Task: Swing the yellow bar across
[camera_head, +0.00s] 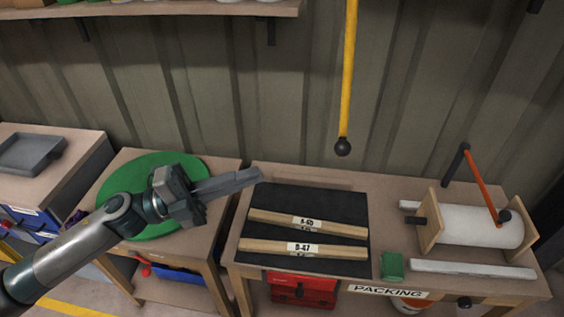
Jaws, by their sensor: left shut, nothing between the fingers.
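The yellow bar (348,75) hangs down from above the top edge, in front of the ribbed wall. It is nearly upright, with a dark round knob (343,146) at its lower end, above the back of the packing bench. Its upper end is out of view. My left gripper (258,175) comes in from the left over the green round mat. Its fingers are shut and empty and point right, to the left of the knob and apart from it. My right gripper is not in view.
The packing bench (390,275) holds a black mat (310,203) with two labelled wooden strips, a green block (392,266) and a white roll (480,228) on a stand with an orange arm. A grey tray (30,152) lies at far left. A shelf (150,10) runs above.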

